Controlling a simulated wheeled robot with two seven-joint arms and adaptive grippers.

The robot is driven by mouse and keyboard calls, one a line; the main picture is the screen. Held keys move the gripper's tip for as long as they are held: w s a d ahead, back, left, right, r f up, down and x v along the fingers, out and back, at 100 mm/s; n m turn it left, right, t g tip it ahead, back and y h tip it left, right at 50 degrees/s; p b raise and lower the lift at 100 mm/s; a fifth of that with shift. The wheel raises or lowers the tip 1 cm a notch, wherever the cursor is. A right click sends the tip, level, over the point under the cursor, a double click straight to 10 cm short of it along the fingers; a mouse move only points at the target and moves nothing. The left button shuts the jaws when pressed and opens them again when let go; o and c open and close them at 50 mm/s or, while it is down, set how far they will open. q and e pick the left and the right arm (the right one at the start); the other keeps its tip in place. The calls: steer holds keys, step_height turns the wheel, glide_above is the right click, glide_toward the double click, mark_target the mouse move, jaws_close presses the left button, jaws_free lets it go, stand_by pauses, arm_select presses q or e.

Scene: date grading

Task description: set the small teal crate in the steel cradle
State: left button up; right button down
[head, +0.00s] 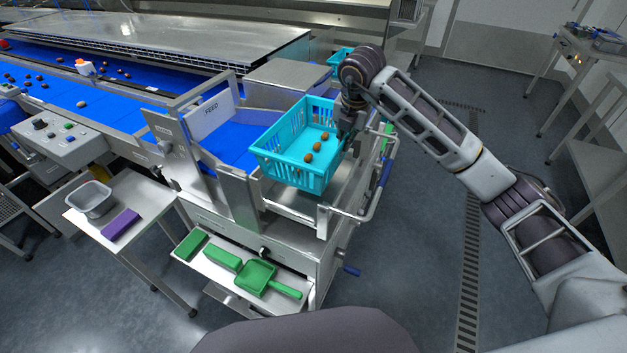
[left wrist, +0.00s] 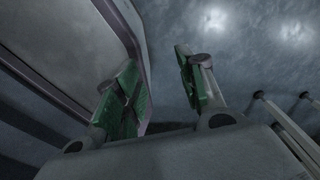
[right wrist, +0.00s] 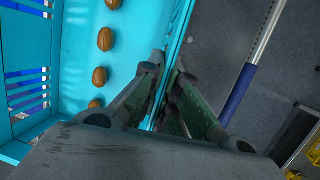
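The small teal crate (head: 278,163) is at the feed end of the machine, with several brown dates (head: 316,146) on its floor. My right gripper (head: 346,133) is at the crate's right wall. In the right wrist view my right gripper (right wrist: 163,95) has its fingers on either side of the crate's rim (right wrist: 175,35), shut on it. The steel cradle (head: 322,212) shows under and in front of the crate; the crate covers much of it, and I cannot tell whether they touch. My left gripper (left wrist: 165,85) is open and empty in the left wrist view, and is outside the head view.
The blue feed belt (head: 228,142) and the FEED sign (head: 209,113) are left of the crate. A blue-gripped handle bar (head: 378,190) is at right. A lower shelf (head: 228,278) holds green tools (head: 258,276). Another teal crate (head: 340,57) stands behind.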

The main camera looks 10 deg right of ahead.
step_height(320, 180, down, 6)
steer(key=shift+p, duration=0.3)
stand_by(0.4)
steer(key=shift+f, duration=2.05)
steer(key=c, duration=1.6)
jaws_free()
steer(key=shift+c, duration=0.2)
steer(key=v, duration=1.2)
